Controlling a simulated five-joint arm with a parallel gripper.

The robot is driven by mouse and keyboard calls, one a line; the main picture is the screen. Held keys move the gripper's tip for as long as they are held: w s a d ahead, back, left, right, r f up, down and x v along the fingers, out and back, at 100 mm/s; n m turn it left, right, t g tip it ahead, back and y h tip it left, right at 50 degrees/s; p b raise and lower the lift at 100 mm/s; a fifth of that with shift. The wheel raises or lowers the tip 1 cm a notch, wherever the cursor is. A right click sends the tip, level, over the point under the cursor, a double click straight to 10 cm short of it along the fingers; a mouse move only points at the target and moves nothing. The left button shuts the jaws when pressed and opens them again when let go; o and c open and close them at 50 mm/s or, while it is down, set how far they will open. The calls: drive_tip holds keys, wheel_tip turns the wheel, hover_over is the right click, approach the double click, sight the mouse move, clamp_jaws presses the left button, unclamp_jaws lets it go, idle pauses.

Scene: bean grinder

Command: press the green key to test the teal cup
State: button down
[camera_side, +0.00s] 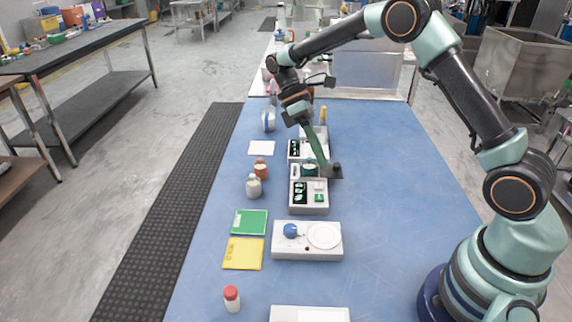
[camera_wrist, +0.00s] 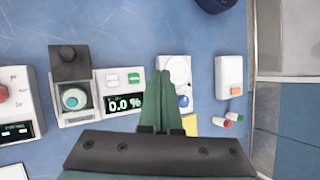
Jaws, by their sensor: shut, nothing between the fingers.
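The teal cup (camera_wrist: 73,98) sits in the open bay of a white and grey tester, with its dark lid (camera_wrist: 68,62) swung back. In the side view the cup (camera_side: 309,170) is partly covered by my fingers. The tester's panel carries a display (camera_wrist: 125,102) reading 0.0 %, a white key (camera_wrist: 112,80) and the green key (camera_wrist: 134,78). The green key (camera_side: 318,197) also shows in the side view. My gripper (camera_wrist: 160,72) has long green fingers, shut and empty, to the right of the green key in the wrist view. In the side view my gripper (camera_side: 324,170) points down over the tester.
A white unit with a blue knob and round plate (camera_side: 323,236) stands nearer the camera. Another device (camera_wrist: 15,105) with a red knob is beyond the cup bay. The right table side is clear.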

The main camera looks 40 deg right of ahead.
sight(316, 196)
drive_tip(key=shift+f, duration=3.8)
drive_tip(key=shift+f, duration=0.1)
drive_tip(key=shift+a+f, duration=0.1)
drive_tip(key=shift+f, duration=0.25)
drive_tip(key=shift+f, duration=0.45)
drive_tip(key=shift+r, duration=0.9)
drive_tip(key=shift+r, duration=2.5)
